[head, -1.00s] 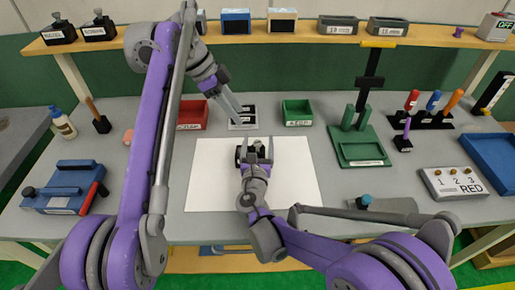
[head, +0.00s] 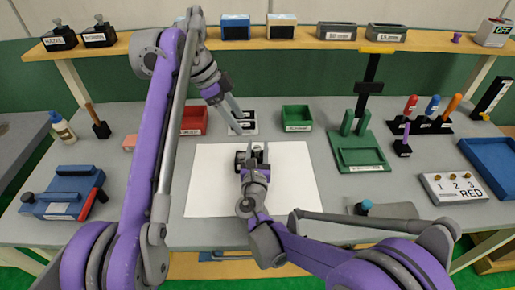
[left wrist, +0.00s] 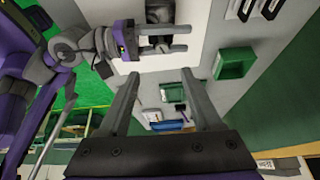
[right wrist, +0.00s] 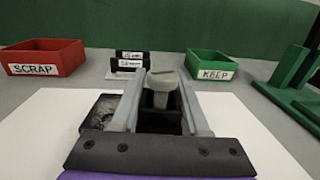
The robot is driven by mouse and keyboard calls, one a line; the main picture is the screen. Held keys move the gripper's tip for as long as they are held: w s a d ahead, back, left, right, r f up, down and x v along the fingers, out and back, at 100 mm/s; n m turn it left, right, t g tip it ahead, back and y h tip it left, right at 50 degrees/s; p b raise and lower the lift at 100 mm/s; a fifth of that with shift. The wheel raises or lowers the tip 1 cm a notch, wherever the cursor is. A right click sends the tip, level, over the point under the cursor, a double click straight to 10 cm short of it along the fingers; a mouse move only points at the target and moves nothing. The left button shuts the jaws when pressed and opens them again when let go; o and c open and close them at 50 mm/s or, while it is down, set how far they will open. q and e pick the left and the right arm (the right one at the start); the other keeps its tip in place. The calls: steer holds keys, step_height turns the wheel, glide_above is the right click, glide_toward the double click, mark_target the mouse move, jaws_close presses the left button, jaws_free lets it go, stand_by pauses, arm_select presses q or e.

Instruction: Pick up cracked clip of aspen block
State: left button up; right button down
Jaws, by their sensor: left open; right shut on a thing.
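A dark block (right wrist: 100,112) with a mottled grey panel sits on the white mat (head: 215,195), small and partly hidden in the head view. My right gripper (right wrist: 162,80) is over it, its fingers shut on a grey clip-like piece (right wrist: 160,88) with a wide top, at a dark recess of the block. I cannot tell whether the piece is clear of the recess, nor see a crack or the block's name. The left wrist view also shows my right gripper (left wrist: 178,40) at the block. My left gripper (left wrist: 160,75) is open and empty, beyond the mat near a rack.
The rack (head: 246,128) with dark slots stands behind the mat, between the red SCRAP bin (right wrist: 42,62) and the green KEEP bin (right wrist: 212,65). A green stand (head: 360,150) is right of the mat. A blue case (head: 60,193) lies at the left; the mat's front is bare.

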arm_select(q)
steer(key=s+d+f+m+y, duration=0.2)
steer(key=s+d+m+y, duration=0.1)
steer(key=d+m+y, duration=0.1)
steer(key=m+t+y, duration=0.3)
steer(key=m+y, duration=0.1)
steer(key=m, duration=0.2)
glide_toward(257, 148)
steer(key=shift+t, duration=0.3)
steer(key=x, duration=0.8)
steer(key=shift+s+f, duration=0.1)
steer(key=shift+f, duration=0.25)
jaws_close()
